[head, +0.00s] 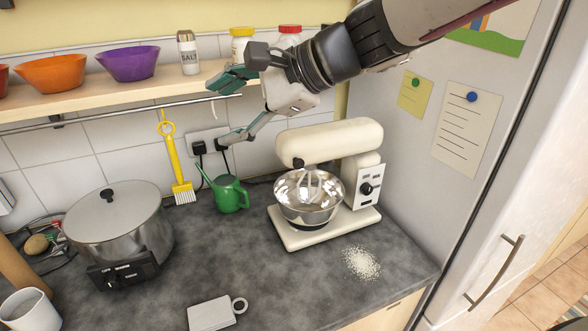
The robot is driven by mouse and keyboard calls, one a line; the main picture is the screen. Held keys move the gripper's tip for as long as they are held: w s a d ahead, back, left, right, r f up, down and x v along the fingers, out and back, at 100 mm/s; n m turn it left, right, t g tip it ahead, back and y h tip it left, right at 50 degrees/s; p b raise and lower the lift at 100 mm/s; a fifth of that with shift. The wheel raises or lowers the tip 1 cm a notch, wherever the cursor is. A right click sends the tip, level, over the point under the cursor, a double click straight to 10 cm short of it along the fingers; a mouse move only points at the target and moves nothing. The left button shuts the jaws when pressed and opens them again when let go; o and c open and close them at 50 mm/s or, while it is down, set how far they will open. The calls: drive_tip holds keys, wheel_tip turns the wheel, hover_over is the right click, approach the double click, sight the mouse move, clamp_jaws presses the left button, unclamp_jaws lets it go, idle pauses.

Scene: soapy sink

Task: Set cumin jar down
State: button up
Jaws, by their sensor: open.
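My gripper (227,110) reaches in from the upper right. It is open and empty, its green-tipped fingers spread apart in front of the wooden shelf (60,102). A yellow-lidded jar (240,47) stands upright on the shelf just behind and above my gripper, its lower part hidden. A red-lidded jar (288,38) stands to its right, mostly hidden by my arm. Their labels cannot be read, so I cannot tell which, if either, is the cumin jar. A salt shaker (188,53) marked SALT stands left of them.
Orange (52,74) and purple (128,64) bowls share the shelf. A rail with a yellow brush (178,165) hangs below. The counter holds a stand mixer (335,143), green watering can (229,193), large pot (118,225) and spilled grains (361,263).

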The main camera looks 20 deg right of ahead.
drive_tip(key=s+d+f+n+g+h, duration=0.1)
drive_tip(key=s+f+n+g+h, duration=0.3)
drive_tip(key=s+n, duration=0.55)
drive_tip(key=s+d+f+n+t+h, duration=0.1)
drive_tip(key=s+d+f+n+h, duration=0.3)
drive_tip(key=s+d, duration=0.4)
drive_tip(key=shift+s+d+n+h, duration=0.35)
drive_tip(key=shift+n+h, duration=0.15)
drive_tip(key=shift+n, duration=0.55)
